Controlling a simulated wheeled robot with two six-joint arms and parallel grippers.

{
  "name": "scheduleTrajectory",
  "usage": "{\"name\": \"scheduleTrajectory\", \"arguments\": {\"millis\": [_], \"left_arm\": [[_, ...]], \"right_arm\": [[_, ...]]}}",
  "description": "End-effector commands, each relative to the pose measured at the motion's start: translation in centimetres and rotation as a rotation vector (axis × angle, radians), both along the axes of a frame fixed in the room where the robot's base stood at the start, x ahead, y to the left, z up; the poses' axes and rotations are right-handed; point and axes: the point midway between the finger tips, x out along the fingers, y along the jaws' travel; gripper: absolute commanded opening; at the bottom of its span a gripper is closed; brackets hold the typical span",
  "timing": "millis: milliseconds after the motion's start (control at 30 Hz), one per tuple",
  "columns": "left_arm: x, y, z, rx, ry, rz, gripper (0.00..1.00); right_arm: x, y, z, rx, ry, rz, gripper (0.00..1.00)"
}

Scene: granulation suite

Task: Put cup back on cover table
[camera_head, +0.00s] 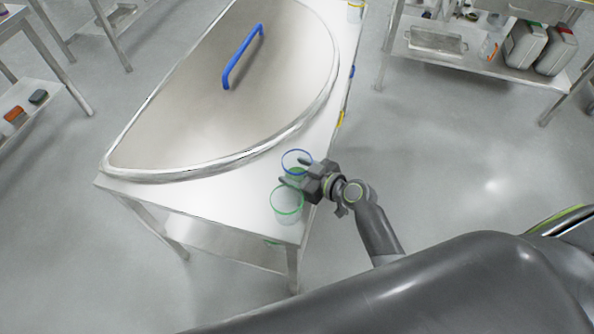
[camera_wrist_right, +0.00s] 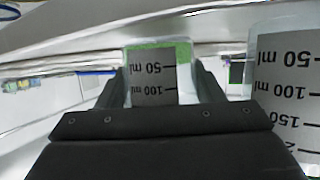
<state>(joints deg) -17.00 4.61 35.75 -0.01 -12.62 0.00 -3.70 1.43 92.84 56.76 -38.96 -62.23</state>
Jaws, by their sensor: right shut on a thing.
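A clear cup with a blue rim (camera_head: 297,154) and something green low inside it is between the fingers of my right gripper (camera_head: 293,178). In the right wrist view this cup (camera_wrist_right: 153,90) shows volume marks and a green band, with the fingers shut on its sides. I cannot tell whether its base touches the table. A clear cup with a green rim (camera_head: 287,220) stands beside it at the near corner of the white cover table (camera_head: 240,200). That second cup (camera_wrist_right: 285,75) looms at the right in the wrist view. My left gripper is not in view.
A large half-round metal cover (camera_head: 200,110) with a blue handle (camera_head: 240,58) fills most of the table. Another small container (camera_head: 355,10) stands at its far end. A shelf with canisters (camera_head: 525,45) is at upper right. Open floor lies right of the table.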

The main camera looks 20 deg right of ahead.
Motion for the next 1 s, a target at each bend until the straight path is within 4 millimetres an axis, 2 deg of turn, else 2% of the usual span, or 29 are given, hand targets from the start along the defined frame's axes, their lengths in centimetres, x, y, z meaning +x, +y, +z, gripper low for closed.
{"name": "scheduleTrajectory", "arguments": {"millis": [400, 433, 500, 867, 1000], "left_arm": [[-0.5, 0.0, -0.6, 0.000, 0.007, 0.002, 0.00], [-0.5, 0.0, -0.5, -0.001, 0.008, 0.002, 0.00], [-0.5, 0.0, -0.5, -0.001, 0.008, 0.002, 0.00], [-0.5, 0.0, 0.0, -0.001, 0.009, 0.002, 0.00], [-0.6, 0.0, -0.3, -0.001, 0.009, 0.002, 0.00]], "right_arm": [[0.0, 0.0, -0.5, 0.000, -0.001, 0.000, 0.38], [0.0, 0.0, -0.4, 0.000, -0.001, 0.000, 0.64], [0.0, 0.0, -0.4, 0.001, -0.001, 0.000, 0.70], [0.0, 0.0, 0.1, 0.000, 0.000, 0.000, 0.70], [-1.2, -0.8, 0.3, -0.002, 0.000, 0.000, 0.70]]}}
